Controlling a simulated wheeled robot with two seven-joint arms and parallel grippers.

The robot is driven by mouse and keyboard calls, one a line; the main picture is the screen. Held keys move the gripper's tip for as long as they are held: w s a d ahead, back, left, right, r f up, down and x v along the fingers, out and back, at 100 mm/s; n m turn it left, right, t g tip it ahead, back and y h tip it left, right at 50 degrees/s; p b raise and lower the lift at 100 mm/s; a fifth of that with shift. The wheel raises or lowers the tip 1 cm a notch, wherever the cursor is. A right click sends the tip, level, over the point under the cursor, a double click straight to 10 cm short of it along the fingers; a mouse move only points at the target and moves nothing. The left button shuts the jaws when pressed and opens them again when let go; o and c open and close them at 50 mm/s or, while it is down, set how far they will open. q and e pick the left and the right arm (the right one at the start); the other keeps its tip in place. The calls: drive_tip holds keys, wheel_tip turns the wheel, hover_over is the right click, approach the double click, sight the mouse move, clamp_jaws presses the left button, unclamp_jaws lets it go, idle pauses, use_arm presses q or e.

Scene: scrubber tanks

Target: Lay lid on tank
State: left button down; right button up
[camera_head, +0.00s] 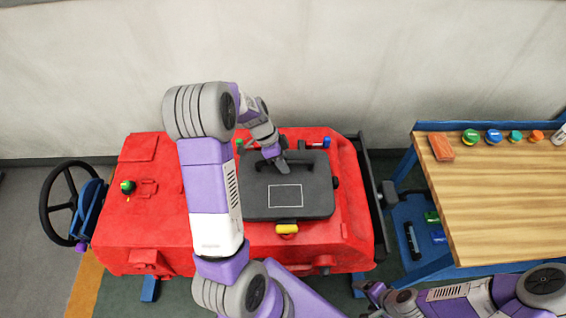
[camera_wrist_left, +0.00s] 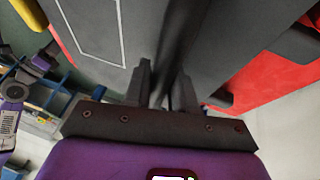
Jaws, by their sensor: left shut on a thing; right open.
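The lid (camera_head: 258,200) is a dark grey plate with a white rectangle outline, over the right half of the red tank (camera_head: 160,225). In the head view I cannot tell whether it touches the tank or hangs just above it. My left gripper (camera_head: 280,163) is at the lid's back half, shut on its dark handle. In the left wrist view, the fingers (camera_wrist_left: 162,88) stand either side of the black handle bar (camera_wrist_left: 182,40), and the lid (camera_wrist_left: 225,40) fills much of the picture. The tank's opening is hidden. My right gripper (camera_head: 380,298) is low at the bottom right, open and away from the lid.
A yellow latch (camera_head: 287,229) sits at the lid's front edge. A black handwheel (camera_head: 62,203) is at the tank's left end. A wooden bench (camera_head: 500,195) with coloured caps and an orange block (camera_head: 441,147) stands to the right. A pale wall is behind.

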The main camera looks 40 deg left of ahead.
use_arm(q)
drive_tip(key=shift+c, duration=1.8)
unclamp_jaws()
drive_tip(key=shift+r, duration=0.1)
drive_tip(key=shift+p+v, duration=0.95)
drive_tip(key=shift+v, duration=1.25)
drive_tip(key=shift+r, duration=0.1)
drive_tip(key=shift+r+p, duration=1.4)
drive_tip(key=shift+r, duration=1)
